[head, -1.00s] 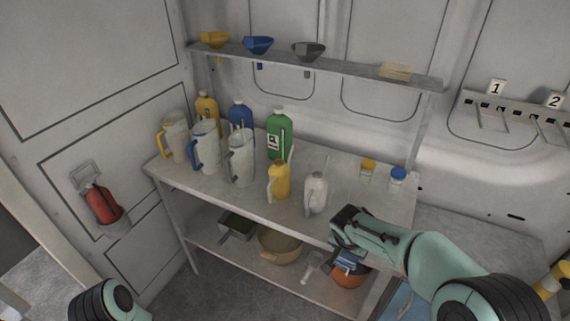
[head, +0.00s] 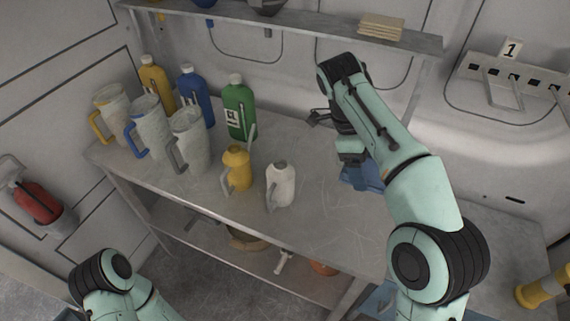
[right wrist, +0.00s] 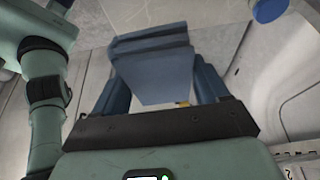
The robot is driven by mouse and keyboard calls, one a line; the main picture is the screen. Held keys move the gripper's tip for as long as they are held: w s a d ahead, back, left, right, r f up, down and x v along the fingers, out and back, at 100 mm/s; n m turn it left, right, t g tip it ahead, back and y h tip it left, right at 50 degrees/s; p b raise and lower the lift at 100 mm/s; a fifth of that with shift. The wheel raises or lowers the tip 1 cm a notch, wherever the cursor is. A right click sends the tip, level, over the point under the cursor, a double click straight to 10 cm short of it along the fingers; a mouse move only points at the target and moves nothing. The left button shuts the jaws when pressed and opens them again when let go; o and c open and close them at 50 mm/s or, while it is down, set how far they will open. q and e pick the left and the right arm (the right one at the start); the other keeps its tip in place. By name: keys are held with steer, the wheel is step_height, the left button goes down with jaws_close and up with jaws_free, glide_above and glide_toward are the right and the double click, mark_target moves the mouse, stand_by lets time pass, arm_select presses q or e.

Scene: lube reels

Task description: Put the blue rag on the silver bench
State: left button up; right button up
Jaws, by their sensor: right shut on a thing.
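The blue rag (head: 365,177) is a folded cloth, partly hidden behind my right arm in the head view. My right gripper (head: 352,160) is shut on it above the right part of the silver bench (head: 320,232). In the right wrist view, the folded rag (right wrist: 155,65) sits between the two blue fingers (right wrist: 160,90), with the grey bench surface behind it. I cannot tell whether the rag touches the bench top. My left gripper is out of view; only part of that arm shows at the bottom left.
A yellow jug (head: 237,167) and white jug (head: 281,186) stand left of the rag. Measuring jugs (head: 188,140) and a green bottle (head: 238,108) stand further left. A shelf (head: 290,28) runs above. The front right of the bench top is clear.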

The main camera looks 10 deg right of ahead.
steer(key=shift+s+a+f, duration=0.1)
steer(key=shift+s+f, duration=0.05)
steer(key=shift+f, duration=0.15)
steer(key=b, duration=0.4)
glide_above(349, 224)
steer(key=a, duration=0.1)
steer(key=f, duration=1.4)
steer(key=shift+w, duration=0.3)
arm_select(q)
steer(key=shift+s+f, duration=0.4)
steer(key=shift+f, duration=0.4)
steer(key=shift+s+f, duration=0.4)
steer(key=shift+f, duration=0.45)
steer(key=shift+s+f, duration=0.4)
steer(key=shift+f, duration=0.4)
arm_select(e)
steer(key=shift+f, duration=2.7)
steer(key=shift+a, duration=0.1)
steer(key=o, duration=1)
steer(key=shift+f, duration=0.1)
steer(key=shift+o, duration=0.2)
